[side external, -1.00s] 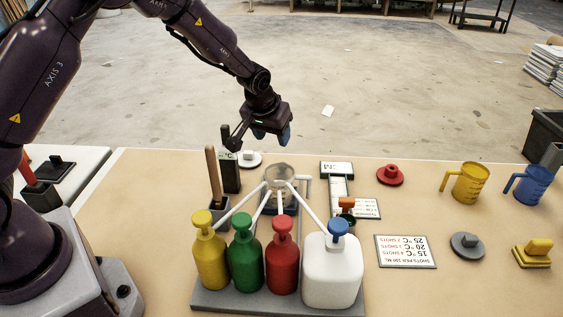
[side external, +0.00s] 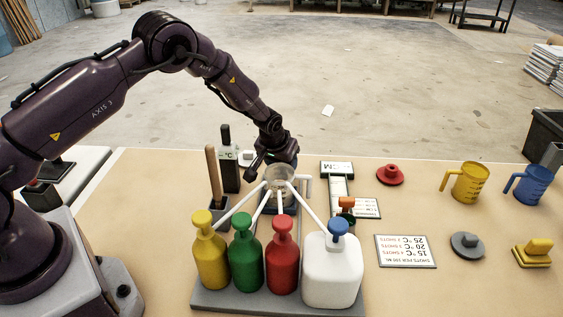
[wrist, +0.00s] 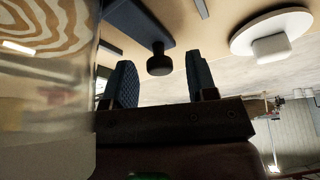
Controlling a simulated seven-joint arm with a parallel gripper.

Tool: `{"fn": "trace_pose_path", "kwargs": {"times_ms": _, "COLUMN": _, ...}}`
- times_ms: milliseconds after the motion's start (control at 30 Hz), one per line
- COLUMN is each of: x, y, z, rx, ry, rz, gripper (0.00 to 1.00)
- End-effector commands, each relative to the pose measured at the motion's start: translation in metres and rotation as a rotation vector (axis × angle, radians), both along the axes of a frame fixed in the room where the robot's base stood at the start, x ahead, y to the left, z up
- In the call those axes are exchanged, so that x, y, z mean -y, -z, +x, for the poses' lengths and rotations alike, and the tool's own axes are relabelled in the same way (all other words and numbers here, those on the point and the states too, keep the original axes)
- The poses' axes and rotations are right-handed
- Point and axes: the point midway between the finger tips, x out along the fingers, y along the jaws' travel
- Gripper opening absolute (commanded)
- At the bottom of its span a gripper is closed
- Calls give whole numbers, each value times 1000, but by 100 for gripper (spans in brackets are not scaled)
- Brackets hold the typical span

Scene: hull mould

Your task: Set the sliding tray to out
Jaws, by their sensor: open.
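The sliding tray, a dark blue-grey slab (wrist: 138,24) with a black knob (wrist: 160,60), shows in the wrist view. In the side view a dark piece of it (side external: 286,209) shows under the clear cup (side external: 279,184), behind the pump nozzles. My gripper (side external: 271,168) is low, just behind the cup. Its two dark ribbed fingers (wrist: 162,82) are apart, with the black knob appearing between their tips in the wrist view. I cannot tell whether they touch it. The cup (wrist: 45,100) fills the left of the wrist view, close to my gripper. The gripper hides the knob in the side view.
Yellow, green, red and white pump bottles (side external: 273,265) stand in front, their nozzles reaching to the cup. A stick holder (side external: 213,198) and thermometer block (side external: 229,172) stand left. A white knobbed disc (wrist: 270,38) lies nearby. The table's right side has mugs and free room.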

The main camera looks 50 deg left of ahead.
Motion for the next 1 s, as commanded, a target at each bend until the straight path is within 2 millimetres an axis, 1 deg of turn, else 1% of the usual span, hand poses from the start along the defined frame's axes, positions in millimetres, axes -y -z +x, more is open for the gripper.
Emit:
{"fn": "trace_pose_path", "kwargs": {"times_ms": 67, "x": 0, "y": 0, "z": 0, "rx": 0, "ry": 0, "rz": 0, "gripper": 52}}
{"fn": "trace_pose_path", "kwargs": {"times_ms": 167, "x": 0, "y": 0, "z": 0, "rx": 0, "ry": 0, "rz": 0, "gripper": 32}}
{"fn": "trace_pose_path", "kwargs": {"times_ms": 200, "x": 0, "y": 0, "z": 0, "rx": 0, "ry": 0, "rz": 0, "gripper": 22}}
{"fn": "trace_pose_path", "kwargs": {"times_ms": 267, "x": 0, "y": 0, "z": 0, "rx": 0, "ry": 0, "rz": 0, "gripper": 9}}
{"fn": "trace_pose_path", "kwargs": {"times_ms": 300, "x": 0, "y": 0, "z": 0, "rx": 0, "ry": 0, "rz": 0, "gripper": 0}}
{"fn": "trace_pose_path", "kwargs": {"times_ms": 467, "x": -1, "y": 0, "z": 1, "rx": 0, "ry": 0, "rz": 0, "gripper": 0}}
{"fn": "trace_pose_path", "kwargs": {"times_ms": 800, "x": -30, "y": 0, "z": 31, "rx": 2, "ry": -1, "rz": 0, "gripper": 0}}
{"fn": "trace_pose_path", "kwargs": {"times_ms": 1000, "x": -34, "y": -1, "z": 35, "rx": 5, "ry": 1, "rz": 0, "gripper": 0}}
